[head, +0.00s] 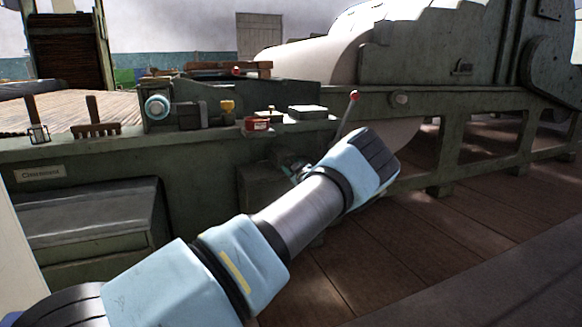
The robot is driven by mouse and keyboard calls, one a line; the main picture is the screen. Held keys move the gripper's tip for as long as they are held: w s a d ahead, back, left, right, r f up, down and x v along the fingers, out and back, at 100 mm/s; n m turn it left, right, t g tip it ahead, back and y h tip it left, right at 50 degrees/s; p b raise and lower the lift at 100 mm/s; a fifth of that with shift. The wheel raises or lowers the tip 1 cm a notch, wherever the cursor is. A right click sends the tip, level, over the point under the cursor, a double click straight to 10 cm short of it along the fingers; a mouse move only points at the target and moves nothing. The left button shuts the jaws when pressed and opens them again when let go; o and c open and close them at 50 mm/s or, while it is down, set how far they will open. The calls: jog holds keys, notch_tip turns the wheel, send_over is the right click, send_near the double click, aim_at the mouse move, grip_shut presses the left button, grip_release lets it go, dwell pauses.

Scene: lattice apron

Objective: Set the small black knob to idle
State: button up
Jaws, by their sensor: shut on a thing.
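My gripper (293,168) is at the front of the green machine, beside a low green box (258,188) on its face. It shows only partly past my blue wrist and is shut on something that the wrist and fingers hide. I cannot make out the small black knob or its idle mark; it may be behind my gripper or wrist. A lever with a red ball (354,96) rises just behind my wrist.
On the machine's ledge are a pale blue round dial (157,107), a yellow piece (227,107), a red box (256,125) and wooden brushes (95,125). A dark-lidded chest (85,215) stands at left. The wooden floor at right (470,215) is clear.

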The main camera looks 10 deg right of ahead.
grip_shut()
jog(key=s+d+p, duration=0.1)
jog(key=s, duration=0.6)
jog(key=shift+p, duration=0.3)
jog(key=shift+f, duration=0.1)
jog(key=o, duration=1.2)
grip_release()
jog(key=s, duration=0.3)
jog(key=s+d+p, duration=0.1)
jog(key=s, duration=0.3)
jog(key=s+p, duration=0.1)
jog(key=s, duration=0.2)
jog(key=shift+s+d, duration=0.15)
jog(key=shift+s, duration=0.2)
jog(key=shift+s, duration=0.1)
